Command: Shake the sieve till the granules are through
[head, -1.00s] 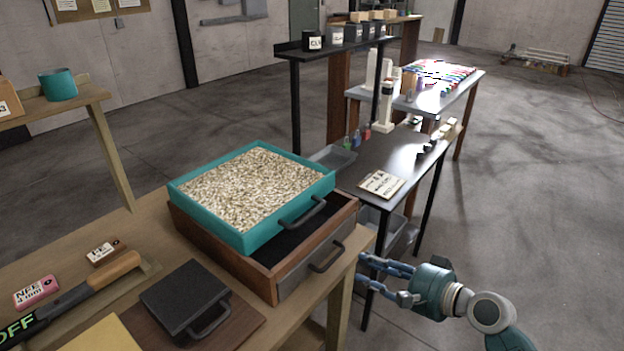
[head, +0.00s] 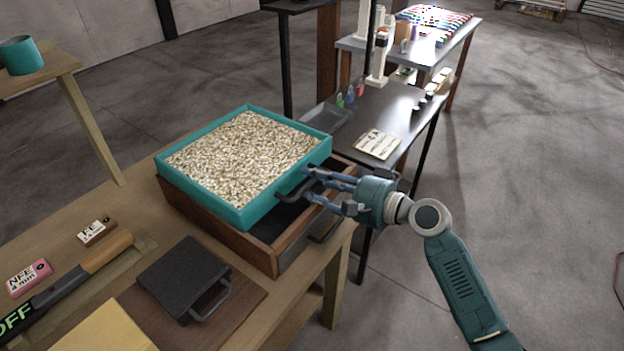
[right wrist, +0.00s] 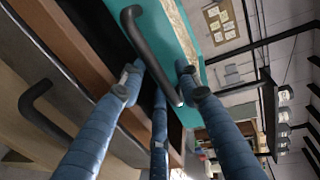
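The sieve (head: 285,219) is a teal square frame filled with pale granules (head: 240,155). It rests on a wooden box (head: 288,252) with a dark inside, on the wooden bench. The sieve's dark handle (head: 296,190) faces my right gripper (head: 308,184). The gripper's blue fingers are spread open at the handle. In the right wrist view the handle (right wrist: 150,55) runs between the open fingers (right wrist: 160,85); whether they touch it I cannot tell. My left gripper is not in view. The inside of the box is mostly hidden under the sieve.
A black plate with a handle (head: 182,277) lies on a brown board at the bench front. A paddle-like tool with a wooden grip (head: 106,252) and small labelled blocks lie at left. A dark table (head: 400,110) with a card stands behind. Open floor is at right.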

